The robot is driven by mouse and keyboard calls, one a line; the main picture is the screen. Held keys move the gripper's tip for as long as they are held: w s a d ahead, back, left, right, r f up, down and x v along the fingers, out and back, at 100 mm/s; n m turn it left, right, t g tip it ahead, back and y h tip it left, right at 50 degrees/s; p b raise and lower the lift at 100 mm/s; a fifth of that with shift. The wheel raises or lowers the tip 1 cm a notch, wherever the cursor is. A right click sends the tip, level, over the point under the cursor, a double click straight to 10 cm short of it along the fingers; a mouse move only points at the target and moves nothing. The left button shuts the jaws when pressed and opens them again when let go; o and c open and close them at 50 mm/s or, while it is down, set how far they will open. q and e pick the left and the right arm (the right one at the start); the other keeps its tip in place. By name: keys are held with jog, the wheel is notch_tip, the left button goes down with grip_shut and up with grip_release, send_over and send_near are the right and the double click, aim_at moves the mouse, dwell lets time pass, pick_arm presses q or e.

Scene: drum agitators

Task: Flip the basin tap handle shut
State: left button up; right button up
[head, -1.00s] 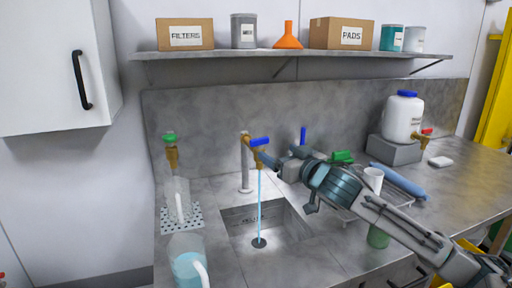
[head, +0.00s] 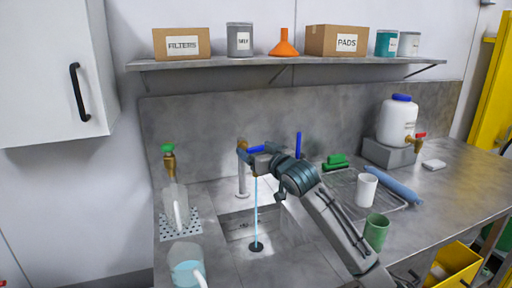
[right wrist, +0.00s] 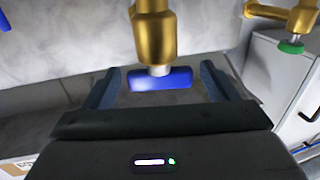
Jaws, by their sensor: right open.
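The basin tap (head: 242,170) is a grey post with a brass head over the sink. Its blue handle (head: 256,149) points right in the head view, and a thin stream of water (head: 256,215) runs from the spout into the basin (head: 235,228). My right gripper (head: 256,162) is at the tap head and partly covers it. In the right wrist view, the blue handle (right wrist: 155,80) lies crosswise between the two spread fingers of the gripper (right wrist: 158,76), with the brass tap body (right wrist: 155,35) above it. I see no clear contact. My left gripper is not in view.
A white cup (head: 366,190), a green cup (head: 376,232) and a rack are right of the basin. A shelf (head: 290,62) hangs above.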

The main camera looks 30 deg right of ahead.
jog(key=shift+w, duration=0.3)
jog(key=c, duration=1)
jog(key=shift+a+r+m+h+p, duration=0.1)
jog(key=shift+m+h+p, duration=0.3)
jog(key=shift+h, duration=0.2)
jog(key=shift+m+g+h+p, duration=0.3)
jog(key=shift+m+h, duration=0.6)
jog(key=shift+h, duration=0.4)
jog(key=o, duration=1)
